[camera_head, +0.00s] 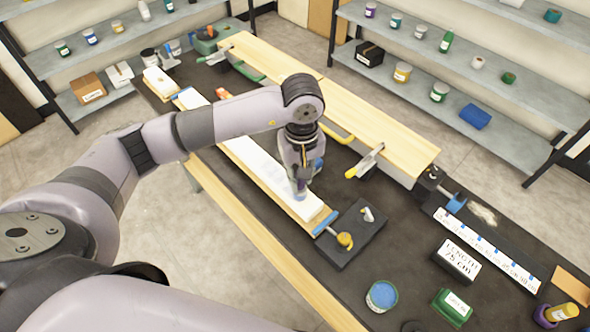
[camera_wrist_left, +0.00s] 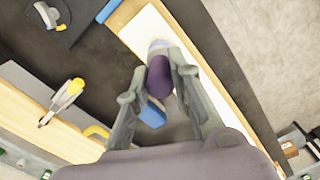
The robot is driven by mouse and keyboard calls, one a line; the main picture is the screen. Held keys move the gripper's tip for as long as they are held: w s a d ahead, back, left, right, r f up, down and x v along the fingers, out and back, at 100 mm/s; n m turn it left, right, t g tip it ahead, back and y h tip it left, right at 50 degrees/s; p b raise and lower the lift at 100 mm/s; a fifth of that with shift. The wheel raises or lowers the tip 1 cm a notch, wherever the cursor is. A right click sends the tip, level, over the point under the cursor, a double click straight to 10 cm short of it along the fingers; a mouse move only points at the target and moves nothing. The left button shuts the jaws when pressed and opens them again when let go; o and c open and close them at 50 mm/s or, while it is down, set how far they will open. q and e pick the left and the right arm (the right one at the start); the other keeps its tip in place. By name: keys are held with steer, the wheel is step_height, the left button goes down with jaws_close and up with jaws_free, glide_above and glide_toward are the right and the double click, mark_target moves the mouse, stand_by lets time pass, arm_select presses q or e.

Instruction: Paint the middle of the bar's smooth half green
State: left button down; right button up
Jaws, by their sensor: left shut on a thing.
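The long white bar (camera_head: 270,175) lies on a wooden board on the dark bench; its near end also shows in the left wrist view (camera_wrist_left: 150,25). No green shows on its visible part. My left gripper (camera_head: 300,182) points down over the bar near its close end. It is shut on a purple rounded tool (camera_wrist_left: 160,75) with a pale lower end, which reaches to the bar's surface or just above it; I cannot tell if they touch. The gripper hides part of the bar. My right gripper is not in view.
A blue object (camera_wrist_left: 152,113) is beside the gripper. A dark block with a yellow knob (camera_head: 345,240) stands at the bar's close end. A long wooden beam (camera_head: 340,105) lies behind.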

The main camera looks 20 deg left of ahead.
arm_select(q)
steer(key=shift+b, duration=0.4)
steer(key=shift+w+a+b, duration=0.25)
steer(key=shift+a+b, duration=0.1)
steer(key=shift+a, duration=0.25)
steer(key=shift+w+a+b, duration=0.25)
steer(key=shift+a+b, duration=0.1)
steer(key=shift+a, duration=0.25)
steer(key=shift+w+a+f+b, duration=0.15)
steer(key=shift+w+a+b, duration=0.15)
steer(key=shift+a+b, duration=0.35)
steer(key=shift+w+a+b, duration=0.3)
steer(key=shift+w+a, duration=0.05)
steer(key=shift+a, duration=0.45)
steer(key=shift+w+a+b, duration=0.3)
steer(key=shift+a, duration=0.5)
steer(key=shift+w+a+b, duration=0.3)
steer(key=shift+a+b, duration=0.25)
steer(key=shift+a, duration=0.15)
steer(key=shift+w+a+b, duration=0.45)
steer(key=shift+w+a, duration=0.05)
steer(key=shift+a, duration=0.7)
steer(key=shift+w+a+b, duration=0.45)
steer(key=shift+w+a, duration=0.05)
steer(key=shift+a, duration=0.65)
steer(key=shift+w+a+b, duration=0.45)
steer(key=shift+w+a, duration=0.05)
steer(key=shift+a, duration=0.7)
steer(key=shift+r, duration=0.2)
